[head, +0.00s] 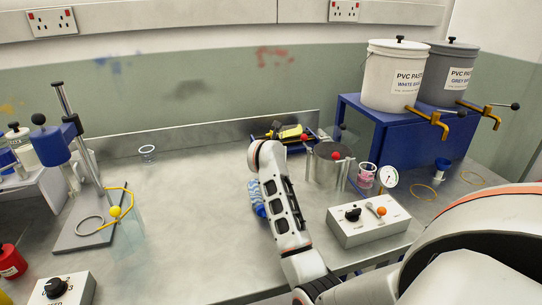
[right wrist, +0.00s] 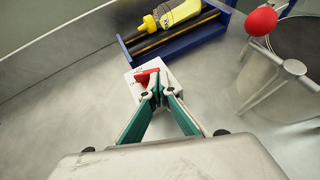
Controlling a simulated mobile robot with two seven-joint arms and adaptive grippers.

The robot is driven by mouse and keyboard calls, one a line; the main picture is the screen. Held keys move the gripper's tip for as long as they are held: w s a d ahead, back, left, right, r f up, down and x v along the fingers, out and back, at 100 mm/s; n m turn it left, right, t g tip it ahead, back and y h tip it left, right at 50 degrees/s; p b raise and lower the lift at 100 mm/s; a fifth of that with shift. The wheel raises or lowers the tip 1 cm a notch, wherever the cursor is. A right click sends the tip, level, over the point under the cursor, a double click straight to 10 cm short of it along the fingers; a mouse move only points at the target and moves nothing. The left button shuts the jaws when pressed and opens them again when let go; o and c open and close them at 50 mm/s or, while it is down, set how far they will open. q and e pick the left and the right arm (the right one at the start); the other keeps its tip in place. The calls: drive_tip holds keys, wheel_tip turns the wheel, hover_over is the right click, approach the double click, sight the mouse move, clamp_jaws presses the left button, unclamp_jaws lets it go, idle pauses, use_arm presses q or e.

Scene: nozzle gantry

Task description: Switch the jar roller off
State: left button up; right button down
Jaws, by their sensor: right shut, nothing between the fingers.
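The jar roller (right wrist: 180,42) is a low blue frame with dark rollers, and a yellow jar (right wrist: 175,14) lies on it. It also shows at the back of the bench in the head view (head: 270,136), partly behind my right arm. Its white switch box (right wrist: 138,88) with a red lever (right wrist: 146,76) is at its near end. The lever points up and left; the box's markings are too small to read. My right gripper (right wrist: 158,90) is shut and empty, its tips over the box, close to the lever. Contact cannot be told. My left gripper is not in view.
A metal pot on a stand (head: 332,165) with red knobs is right of the roller. A control box (head: 367,220) and pressure gauge (head: 388,177) stand nearer. Paste buckets (head: 393,75) stand on a blue stand at right. The bench's left middle is mostly clear.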

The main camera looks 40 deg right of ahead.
drive_tip(key=shift+d, duration=0.15)
idle(0.5)
drive_tip(key=shift+w+a, duration=0.2)
drive_tip(key=shift+w, duration=0.1)
drive_tip(key=shift+w+a+r+b, duration=0.2)
drive_tip(key=shift+w+b, duration=0.05)
drive_tip(key=shift+b, duration=0.05)
drive_tip(key=shift+w, duration=0.1)
